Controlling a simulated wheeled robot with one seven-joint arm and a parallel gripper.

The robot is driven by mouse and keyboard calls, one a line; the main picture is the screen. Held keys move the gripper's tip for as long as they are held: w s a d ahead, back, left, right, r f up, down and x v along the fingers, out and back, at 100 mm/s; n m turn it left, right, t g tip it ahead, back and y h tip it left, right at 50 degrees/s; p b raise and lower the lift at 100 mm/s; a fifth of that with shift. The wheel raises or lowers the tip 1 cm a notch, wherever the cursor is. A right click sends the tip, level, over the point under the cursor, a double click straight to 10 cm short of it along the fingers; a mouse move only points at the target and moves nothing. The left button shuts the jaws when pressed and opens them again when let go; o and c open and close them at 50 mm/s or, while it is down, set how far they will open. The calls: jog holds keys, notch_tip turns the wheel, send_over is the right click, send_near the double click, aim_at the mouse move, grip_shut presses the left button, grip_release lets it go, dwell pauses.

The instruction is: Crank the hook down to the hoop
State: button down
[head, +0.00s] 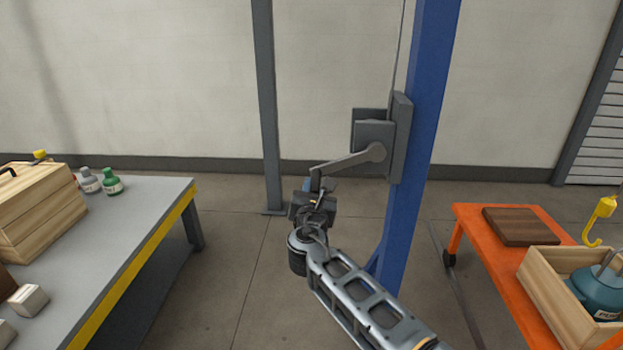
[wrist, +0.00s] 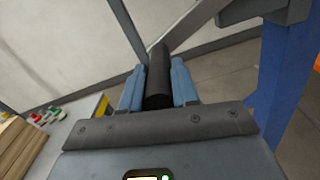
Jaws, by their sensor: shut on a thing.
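The winch (head: 374,135) is a grey box on the blue post, with a crank arm (head: 345,162) reaching left and slightly down from its hub. My gripper (head: 314,196) is at the outer end of this arm. In the wrist view its two blue fingers (wrist: 158,85) are shut on the dark cylindrical crank handle (wrist: 157,70). The yellow hook (head: 599,222) hangs at the right, apart from the teal pump (head: 598,292) in the wooden crate. A grey piece, possibly the hoop (head: 606,262), rises from the pump; its shape is too small to tell.
The blue post (head: 412,200) stands just right of my arm. An orange cart (head: 490,262) carries the crate (head: 548,298) and a dark wooden board (head: 520,226). A grey workbench (head: 130,215) with a wooden box and bottles is at left. Floor between is clear.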

jog(key=shift+d+f+n, duration=0.2)
jog(key=shift+f+n, duration=0.15)
jog(key=shift+f, duration=0.15)
jog(key=shift+d+f+n, duration=0.15)
jog(key=shift+f+n, duration=0.2)
jog(key=shift+f, duration=0.1)
jog(key=c, duration=0.8)
grip_release()
jog(key=shift+c, duration=0.2)
jog(key=s+p, duration=0.1)
jog(key=s, duration=0.7)
